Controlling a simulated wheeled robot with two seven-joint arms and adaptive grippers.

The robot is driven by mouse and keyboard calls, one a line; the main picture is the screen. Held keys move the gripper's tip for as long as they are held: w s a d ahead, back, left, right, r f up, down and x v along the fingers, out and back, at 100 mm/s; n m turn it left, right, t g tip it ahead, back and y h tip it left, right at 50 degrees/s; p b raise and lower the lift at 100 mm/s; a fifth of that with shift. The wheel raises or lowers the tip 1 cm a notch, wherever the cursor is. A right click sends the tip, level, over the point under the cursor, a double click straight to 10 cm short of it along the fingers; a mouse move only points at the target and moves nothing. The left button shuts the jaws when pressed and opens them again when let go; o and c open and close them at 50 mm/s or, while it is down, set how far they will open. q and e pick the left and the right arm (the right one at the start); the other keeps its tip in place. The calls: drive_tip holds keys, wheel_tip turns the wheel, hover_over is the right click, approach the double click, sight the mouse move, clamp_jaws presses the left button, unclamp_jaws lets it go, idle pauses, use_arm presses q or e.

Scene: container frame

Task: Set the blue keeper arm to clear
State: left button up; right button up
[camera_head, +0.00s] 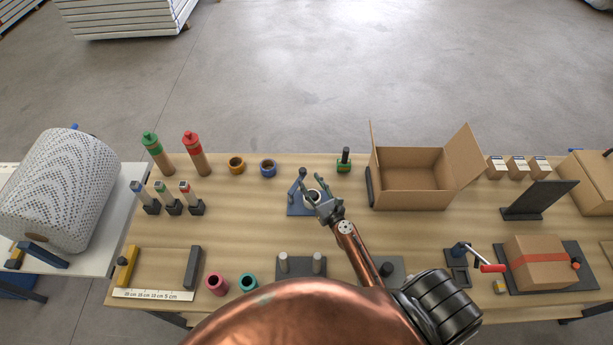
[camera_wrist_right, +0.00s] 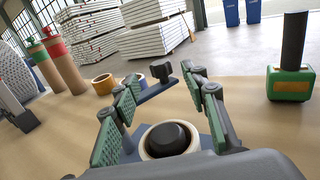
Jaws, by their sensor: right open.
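The blue keeper arm (camera_head: 297,184) is a short bar on a blue base plate (camera_head: 295,209) near the middle of the bench. In the right wrist view the keeper arm (camera_wrist_right: 155,90) lies just beyond my fingertips, with a dark knob standing on it. A pale ring with a dark round core (camera_wrist_right: 168,138) sits on the plate, below and between my fingers. My right gripper (camera_head: 312,192) is open over this ring, and its spread fingers also show in the wrist view (camera_wrist_right: 160,84). They seem apart from the knob. My gripper partly hides the plate. My left gripper is not in view.
A green block with a black handle (camera_head: 344,161) and an open cardboard box (camera_head: 412,180) stand right of the plate. Orange (camera_head: 236,165) and blue (camera_head: 268,168) rings lie to its left. Grey posts (camera_head: 283,264) stand in front. Bare wood separates these things.

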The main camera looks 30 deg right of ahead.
drive_tip(key=shift+s, duration=0.4)
drive_tip(key=shift+c, duration=0.6)
drive_tip(key=s+d+n+y, duration=0.1)
drive_tip(key=s+d+r+n+g+y, duration=0.1)
drive_tip(key=s+d, duration=0.1)
drive_tip(key=s+d+r+y, duration=0.1)
drive_tip(key=s+d, duration=0.1)
drive_tip(key=shift+r+n+y, duration=0.1)
drive_tip(key=shift+n+y, duration=0.2)
drive_tip(key=shift+n, duration=0.1)
drive_tip(key=c, duration=0.7)
drive_tip(key=s+g, duration=0.1)
drive_tip(key=s+d+n+g+y, duration=0.1)
drive_tip(key=s, duration=0.2)
drive_tip(key=shift+d+r+n+g+y, duration=0.2)
drive_tip(key=shift+r+n+g+y, duration=0.1)
drive_tip(key=shift+r+g+y, duration=0.1)
clamp_jaws()
drive_tip(key=shift+g, duration=0.3)
drive_tip(key=x, duration=0.4)
drive_tip(key=p+x, duration=0.1)
drive_tip(key=x, duration=0.3)
drive_tip(key=r+p+x, duration=0.1)
drive_tip(key=x, duration=0.4)
drive_tip(key=shift+w+a, duration=0.1)
drive_tip(key=shift+a, duration=0.15)
